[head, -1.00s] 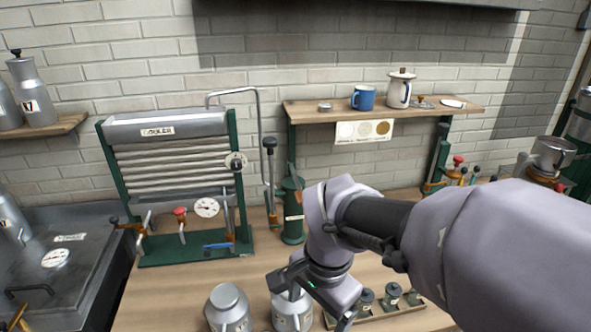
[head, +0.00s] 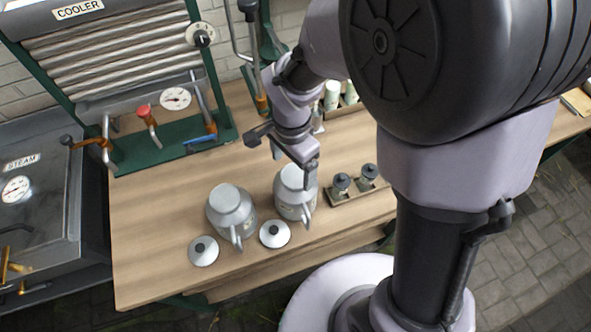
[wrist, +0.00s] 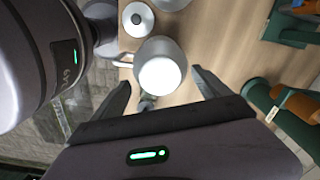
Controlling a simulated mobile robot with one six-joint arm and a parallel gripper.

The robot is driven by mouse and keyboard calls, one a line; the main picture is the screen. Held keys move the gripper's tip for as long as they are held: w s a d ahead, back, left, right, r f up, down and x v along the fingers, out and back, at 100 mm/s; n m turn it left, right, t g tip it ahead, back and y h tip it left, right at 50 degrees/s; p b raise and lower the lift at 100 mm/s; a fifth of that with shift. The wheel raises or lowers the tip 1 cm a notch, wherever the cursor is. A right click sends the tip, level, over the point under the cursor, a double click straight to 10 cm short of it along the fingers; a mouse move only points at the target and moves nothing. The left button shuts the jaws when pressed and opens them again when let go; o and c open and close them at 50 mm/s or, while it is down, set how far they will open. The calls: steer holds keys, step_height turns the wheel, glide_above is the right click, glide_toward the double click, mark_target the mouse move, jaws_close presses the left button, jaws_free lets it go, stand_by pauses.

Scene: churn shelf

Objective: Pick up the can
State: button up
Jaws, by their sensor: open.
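Two grey metal cans with side handles stand upright on the wooden table: a left can (head: 231,207) and a right can (head: 293,200). My gripper (head: 281,160) is open and empty, just above and behind the right can, partly overlapping its top in the head view. In the wrist view a can (wrist: 166,48) with a bright, pale top shows between and beyond my spread fingers (wrist: 160,77). I cannot tell whether either finger touches it.
Two round pale lids (head: 203,250) (head: 275,234) with dark knobs lie in front of the cans. A tray (head: 345,197) of small jars sits right of them. The cooler (head: 120,60) stands behind. The table (head: 150,215) left of the cans is clear.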

mark_target(299, 198)
steer(key=f, duration=0.2)
steer(key=f+b, duration=0.1)
steer(key=shift+d+f, duration=0.25)
steer(key=shift+f, duration=0.1)
steer(key=shift+w, duration=0.1)
jaws_close()
